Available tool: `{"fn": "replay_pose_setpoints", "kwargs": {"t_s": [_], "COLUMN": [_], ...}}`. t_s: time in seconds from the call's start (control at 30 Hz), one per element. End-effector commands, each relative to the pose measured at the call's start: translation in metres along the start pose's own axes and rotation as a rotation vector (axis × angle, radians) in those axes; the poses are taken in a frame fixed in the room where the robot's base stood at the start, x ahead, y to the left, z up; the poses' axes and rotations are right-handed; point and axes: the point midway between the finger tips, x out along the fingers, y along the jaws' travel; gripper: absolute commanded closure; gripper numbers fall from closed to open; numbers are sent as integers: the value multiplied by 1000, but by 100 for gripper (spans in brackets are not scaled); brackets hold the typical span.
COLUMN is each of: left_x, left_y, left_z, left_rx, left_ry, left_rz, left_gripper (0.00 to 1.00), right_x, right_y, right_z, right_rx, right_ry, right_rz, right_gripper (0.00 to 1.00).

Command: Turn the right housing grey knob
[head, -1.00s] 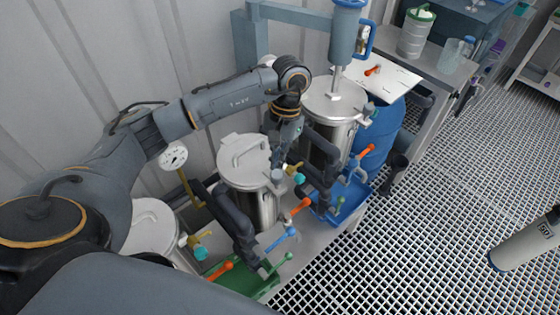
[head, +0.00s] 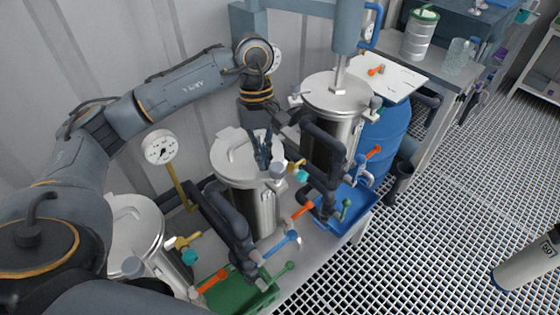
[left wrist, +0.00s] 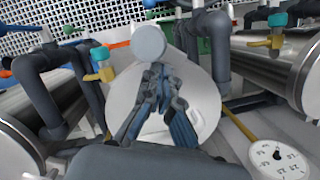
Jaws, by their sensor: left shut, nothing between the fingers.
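Three steel housings with pale lids stand in a row. On the right housing (head: 324,150) in the head view, a small grey knob (head: 366,118) shows at the lid's right side. The middle housing has its own grey knob (head: 277,169), which looks large in the left wrist view (left wrist: 150,42). My left gripper (head: 264,160) is over the middle lid (head: 232,158), close to that housing's knob. In the left wrist view my left gripper (left wrist: 157,72) is shut and empty, its tips just short of the knob; contact cannot be told. My right gripper is not in view.
The left housing (head: 125,225) stands near my arm. Dark pipes (head: 232,215) and coloured valve handles crowd the front. A gauge (head: 160,147) stands behind on a brass stem. A blue press column (head: 347,35) rises over the right housing.

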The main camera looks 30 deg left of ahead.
Motion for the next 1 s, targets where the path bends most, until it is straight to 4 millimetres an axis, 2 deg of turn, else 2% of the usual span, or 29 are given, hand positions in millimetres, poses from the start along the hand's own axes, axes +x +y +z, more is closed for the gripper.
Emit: {"fn": "replay_pose_setpoints", "kwargs": {"t_s": [0.03, 0.2, 0.6, 1.0], "left_x": [5, 6, 6, 5], "left_y": [-2, -7, -14, -16], "left_z": [0, 4, 14, 19], "left_rx": [-43, -198, -493, -494], "left_ry": [2, 1, 0, 0], "left_rz": [12, 51, 124, 124], "left_gripper": [100, 100, 100, 100], "right_x": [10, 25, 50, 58], "right_y": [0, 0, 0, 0], "right_z": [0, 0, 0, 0], "right_rx": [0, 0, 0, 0], "right_ry": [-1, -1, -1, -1], "right_rz": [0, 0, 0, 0], "right_gripper": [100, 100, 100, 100]}}
